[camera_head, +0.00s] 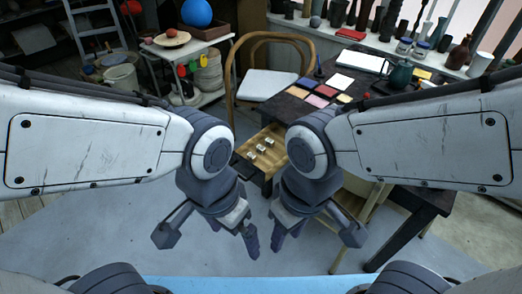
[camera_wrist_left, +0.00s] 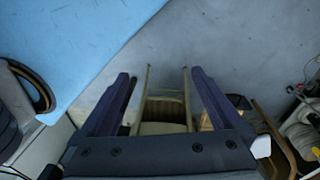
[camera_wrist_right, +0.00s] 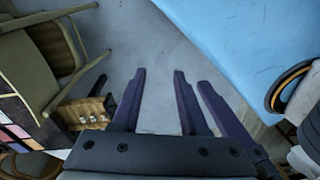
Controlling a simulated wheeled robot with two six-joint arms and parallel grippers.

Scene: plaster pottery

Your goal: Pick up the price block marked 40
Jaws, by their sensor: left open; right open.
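Three small pale blocks stand in a row in the open wooden drawer (camera_head: 246,164) of the dark table: a near-left one (camera_head: 251,154), a middle one (camera_head: 260,148) and a far-right one (camera_head: 270,141). Their markings are too small to read, so I cannot tell which is 40. The blocks also show tiny in the drawer (camera_wrist_right: 88,106) in the right wrist view. My left gripper (camera_head: 208,238) is open and empty, in front of and left of the drawer. My right gripper (camera_head: 315,236) is open and empty, in front of and right of it.
The dark table (camera_head: 300,104) carries coloured tiles, a teal teapot (camera_head: 400,74) and other items. A bentwood chair (camera_head: 266,84) stands behind the drawer. A pale wooden chair (camera_head: 372,205) stands at the table's near side, close to my right gripper. Grey floor lies open in front.

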